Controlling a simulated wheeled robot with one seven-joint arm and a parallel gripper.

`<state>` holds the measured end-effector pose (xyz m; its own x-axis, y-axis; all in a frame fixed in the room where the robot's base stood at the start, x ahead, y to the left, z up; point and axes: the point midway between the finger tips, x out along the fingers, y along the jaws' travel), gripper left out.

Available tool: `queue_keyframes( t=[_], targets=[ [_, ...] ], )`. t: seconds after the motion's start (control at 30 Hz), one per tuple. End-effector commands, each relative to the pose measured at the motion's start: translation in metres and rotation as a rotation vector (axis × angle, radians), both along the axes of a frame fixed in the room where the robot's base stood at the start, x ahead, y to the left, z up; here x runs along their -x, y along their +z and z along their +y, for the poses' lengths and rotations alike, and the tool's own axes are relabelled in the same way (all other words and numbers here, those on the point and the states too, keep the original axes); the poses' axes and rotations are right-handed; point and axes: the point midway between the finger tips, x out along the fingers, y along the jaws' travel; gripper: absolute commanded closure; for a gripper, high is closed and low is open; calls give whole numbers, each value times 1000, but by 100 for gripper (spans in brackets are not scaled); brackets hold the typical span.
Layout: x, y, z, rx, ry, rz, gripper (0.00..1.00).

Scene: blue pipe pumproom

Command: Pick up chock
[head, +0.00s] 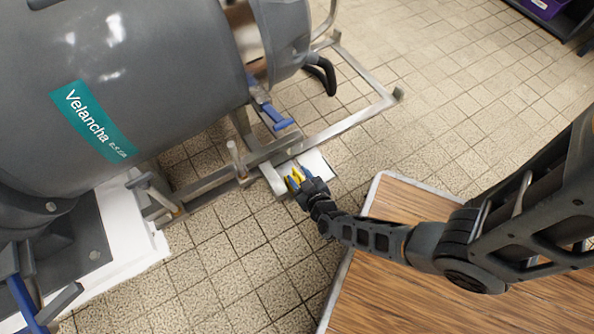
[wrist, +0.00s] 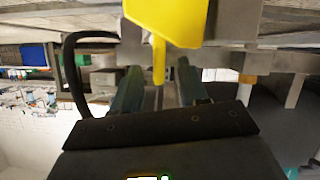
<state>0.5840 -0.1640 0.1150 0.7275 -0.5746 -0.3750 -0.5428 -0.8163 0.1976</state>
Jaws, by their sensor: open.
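A yellow piece (head: 295,175), which I take to be the chock, sits at a light block on the base frame under the big grey drum. My gripper (head: 298,178) is right at it, fingers pointing toward the frame. In the wrist view the yellow chock (wrist: 172,18) shows large at the top, cut off by the picture edge. Its narrow tab reaches down between the two fingers of my gripper (wrist: 158,72), which stand apart on either side. I cannot tell whether a finger touches it. The chock's far side is hidden.
The grey drum (head: 120,80) with a teal label fills the upper left. Metal frame rails (head: 340,122) and a blue-handled lever (head: 272,112) are close to my gripper. A wood-topped surface (head: 420,290) lies below my arm.

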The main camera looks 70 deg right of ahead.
Motion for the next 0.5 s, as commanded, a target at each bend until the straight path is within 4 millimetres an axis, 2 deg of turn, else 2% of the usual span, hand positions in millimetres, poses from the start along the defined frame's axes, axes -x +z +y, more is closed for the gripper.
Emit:
queue_keyframes(
  t=[0.1,0.33,0.5],
  targets=[
    [-6,-4,-4,0,1,0,57],
    [-7,-3,-5,0,1,0,57],
    [-7,-3,-5,0,1,0,73]
  ],
)
